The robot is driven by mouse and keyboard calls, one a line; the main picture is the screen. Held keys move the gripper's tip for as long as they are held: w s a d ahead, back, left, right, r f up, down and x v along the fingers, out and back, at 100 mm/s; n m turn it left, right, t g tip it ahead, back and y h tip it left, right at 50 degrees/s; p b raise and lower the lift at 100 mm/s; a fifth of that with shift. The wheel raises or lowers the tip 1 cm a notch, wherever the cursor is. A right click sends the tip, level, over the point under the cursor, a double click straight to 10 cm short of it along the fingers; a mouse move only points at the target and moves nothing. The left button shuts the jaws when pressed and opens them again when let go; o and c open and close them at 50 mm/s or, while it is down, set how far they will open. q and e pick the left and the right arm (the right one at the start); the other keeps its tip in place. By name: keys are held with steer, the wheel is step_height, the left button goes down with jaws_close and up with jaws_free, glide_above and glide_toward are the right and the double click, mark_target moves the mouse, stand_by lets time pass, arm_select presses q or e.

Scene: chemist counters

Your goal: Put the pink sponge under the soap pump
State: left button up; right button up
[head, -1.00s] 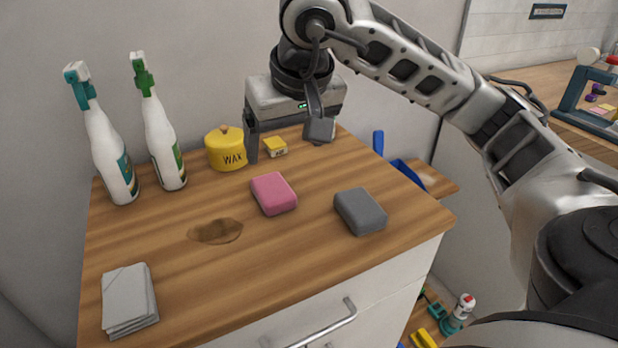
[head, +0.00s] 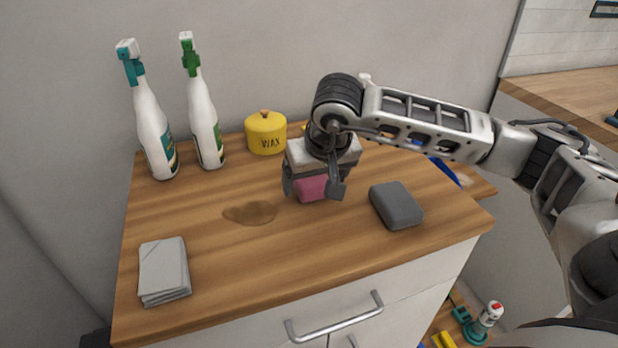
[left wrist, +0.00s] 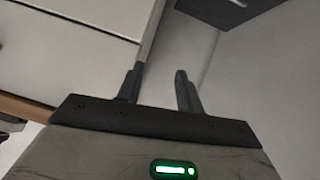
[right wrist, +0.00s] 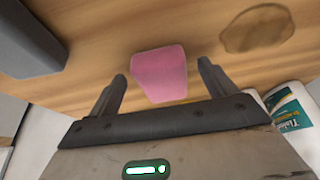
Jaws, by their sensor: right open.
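The pink sponge (head: 312,187) lies on the wooden counter top, partly hidden by my right gripper (head: 313,193) in the head view. In the right wrist view the whole sponge (right wrist: 160,72) shows just ahead of and between the fingertips of that gripper (right wrist: 161,72). The right gripper is open, its fingers apart on either side of the sponge, not closed on it. My left gripper (left wrist: 160,70) shows only in its wrist view; its fingers are apart with nothing between them, near white cabinet fronts. I cannot make out a soap pump in these frames.
A grey sponge-like block (head: 396,205) lies right of the pink sponge. A yellow wax tin (head: 266,133) and two spray bottles (head: 155,135) (head: 205,130) stand at the back. A brown stain (head: 250,212) and folded grey cloths (head: 163,270) lie to the left.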

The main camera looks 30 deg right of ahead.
steer(key=shift+w+f, duration=0.1)
steer(key=shift+f, duration=0.2)
steer(key=c, duration=1.1)
steer(key=shift+r, duration=0.2)
